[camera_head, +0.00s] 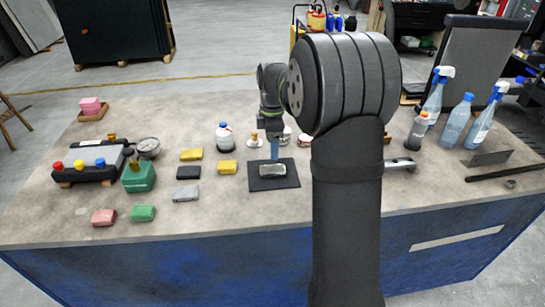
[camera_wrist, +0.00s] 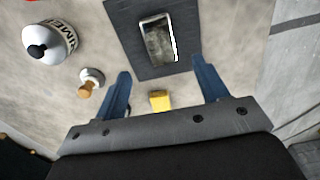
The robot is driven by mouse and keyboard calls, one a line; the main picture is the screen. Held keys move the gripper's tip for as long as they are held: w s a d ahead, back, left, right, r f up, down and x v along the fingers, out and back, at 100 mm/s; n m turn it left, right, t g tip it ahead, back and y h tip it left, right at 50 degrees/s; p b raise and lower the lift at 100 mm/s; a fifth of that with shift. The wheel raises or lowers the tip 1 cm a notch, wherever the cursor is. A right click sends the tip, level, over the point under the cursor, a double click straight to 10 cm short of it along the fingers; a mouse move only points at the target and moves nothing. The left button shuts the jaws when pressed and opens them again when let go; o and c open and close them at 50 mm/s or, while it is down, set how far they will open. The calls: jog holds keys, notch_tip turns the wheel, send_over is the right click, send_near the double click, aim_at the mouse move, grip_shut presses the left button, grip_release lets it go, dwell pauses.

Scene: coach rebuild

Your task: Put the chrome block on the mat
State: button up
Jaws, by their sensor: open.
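The chrome block (camera_head: 279,170) lies flat on the dark mat (camera_head: 285,183) at the middle of the bench. In the wrist view the shiny chrome block (camera_wrist: 157,40) lies on the mat (camera_wrist: 127,32), inside its visible edges, with part of the mat cut off by the frame. My gripper (camera_head: 275,150) is above the mat, its blue fingers pointing down. In the wrist view its fingers (camera_wrist: 161,68) are spread apart with nothing held between them. The block appears beyond the fingertips, apart from them.
Yellow blocks (camera_head: 228,167), a black block (camera_head: 188,172) and a grey block (camera_head: 186,194) lie left of the mat. A bottle (camera_head: 225,137) and small jars stand behind. Spray bottles (camera_head: 435,95) stand at right. Bench is clear in front of the mat.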

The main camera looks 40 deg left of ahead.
aim_at(273, 169)
jog(key=shift+r, duration=1.65)
jog(key=shift+f, duration=0.1)
notch_tip(273, 169, down, 13)
jog(key=shift+r, duration=2.4)
jog(key=shift+f, duration=0.1)
